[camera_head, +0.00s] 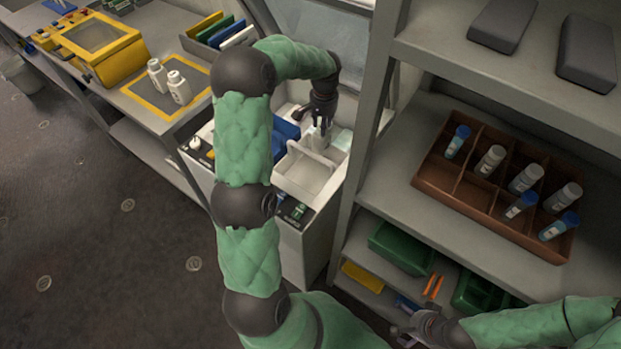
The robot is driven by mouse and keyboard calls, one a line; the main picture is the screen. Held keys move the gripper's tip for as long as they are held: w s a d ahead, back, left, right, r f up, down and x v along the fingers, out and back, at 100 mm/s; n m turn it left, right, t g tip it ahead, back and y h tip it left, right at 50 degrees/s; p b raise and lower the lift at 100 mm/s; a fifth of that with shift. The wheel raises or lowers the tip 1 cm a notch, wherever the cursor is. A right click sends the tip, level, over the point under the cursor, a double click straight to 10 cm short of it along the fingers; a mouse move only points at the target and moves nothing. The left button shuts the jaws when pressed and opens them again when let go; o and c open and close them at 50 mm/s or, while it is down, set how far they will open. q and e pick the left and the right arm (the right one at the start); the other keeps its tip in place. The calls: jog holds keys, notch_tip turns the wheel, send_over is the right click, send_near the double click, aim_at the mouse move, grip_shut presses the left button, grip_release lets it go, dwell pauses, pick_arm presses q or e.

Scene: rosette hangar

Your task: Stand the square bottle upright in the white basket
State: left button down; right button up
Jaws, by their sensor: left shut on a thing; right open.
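The white basket (303,180) stands on the grey unit in the middle, with a divider or handle bar across it. My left gripper (321,125) points down over the back part of the basket. It is shut on a pale square bottle (319,141), which looks about upright. The bottle's lower part is hidden, so I cannot tell whether it touches the basket floor. My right gripper (405,334) is open at the bottom edge, far from the basket, in front of the lower shelf.
A blue bin (284,131) stands left of the basket. Two white bottles (179,88) stand on a yellow-edged mat on the left bench. A brown divided tray (480,208) with several capped vials sits on the right shelf. The shelf post (372,120) rises close right of the basket.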

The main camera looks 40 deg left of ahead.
aim_at(321, 145)
pick_arm(q)
jog(key=shift+a, duration=0.1)
jog(key=shift+r+n+b, duration=0.1)
jog(key=shift+n+b, duration=0.2)
jog(key=shift+b, duration=0.15)
jog(key=shift+s, duration=0.1)
jog(key=shift+f, duration=0.2)
jog(key=shift+f+b, duration=2.15)
jog(key=shift+f, duration=2.65)
jog(key=shift+f, duration=0.2)
jog(key=c, duration=0.8)
grip_release()
jog(key=shift+s, duration=0.1)
jog(key=shift+c, duration=0.2)
